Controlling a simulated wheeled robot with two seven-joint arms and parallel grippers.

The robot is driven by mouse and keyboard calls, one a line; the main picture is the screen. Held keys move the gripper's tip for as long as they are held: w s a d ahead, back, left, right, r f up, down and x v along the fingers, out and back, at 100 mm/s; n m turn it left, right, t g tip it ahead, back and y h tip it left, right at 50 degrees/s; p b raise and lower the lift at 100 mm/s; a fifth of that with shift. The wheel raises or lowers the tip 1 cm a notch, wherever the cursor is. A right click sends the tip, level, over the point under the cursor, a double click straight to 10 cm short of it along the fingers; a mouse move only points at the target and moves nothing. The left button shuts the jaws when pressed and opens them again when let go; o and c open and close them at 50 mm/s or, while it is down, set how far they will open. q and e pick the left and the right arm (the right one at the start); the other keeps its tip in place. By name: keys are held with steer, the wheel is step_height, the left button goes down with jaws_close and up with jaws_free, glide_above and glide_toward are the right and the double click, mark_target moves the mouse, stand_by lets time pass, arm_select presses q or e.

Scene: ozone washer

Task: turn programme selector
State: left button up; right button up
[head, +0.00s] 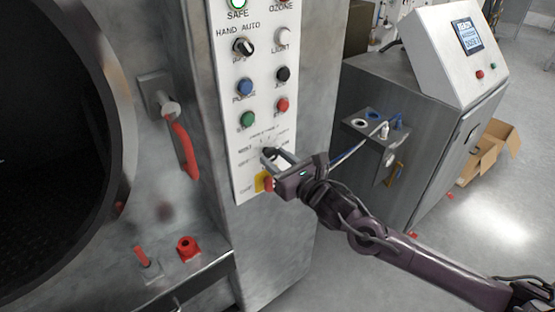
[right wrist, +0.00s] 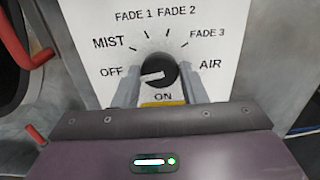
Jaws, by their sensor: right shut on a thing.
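The programme selector is a black round knob (right wrist: 158,74) on a white panel (right wrist: 210,22), with OFF, MIST, FADE 1, FADE 2, FADE 3 and AIR printed around it. Its white pointer line points left, close to the OFF label. My right gripper (head: 276,157) is at the lower part of the panel in the head view, with its fingers on either side of the knob and shut on it. In the head view the gripper largely hides the knob. My left gripper is not in view.
Above the selector are several buttons, including a blue one (head: 245,87) and a green one (head: 247,119). A yellow and red switch (head: 264,182) sits just below my gripper. A red door handle (head: 184,148) stands out left of the panel. A grey control cabinet (head: 440,125) stands right.

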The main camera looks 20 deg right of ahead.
steer(key=shift+m, duration=0.3)
steer(key=m+b, duration=0.1)
steer(key=m, duration=0.1)
steer(key=shift+f+m, duration=0.1)
steer(key=shift+m, duration=0.3)
steer(key=m+b, duration=0.1)
steer(key=m, duration=0.2)
steer(key=shift+m, duration=0.3)
steer(key=m+b, duration=0.1)
steer(key=m, duration=0.7)
steer(key=shift+m, duration=0.3)
steer(key=o, duration=1)
steer(key=shift+c, duration=0.2)
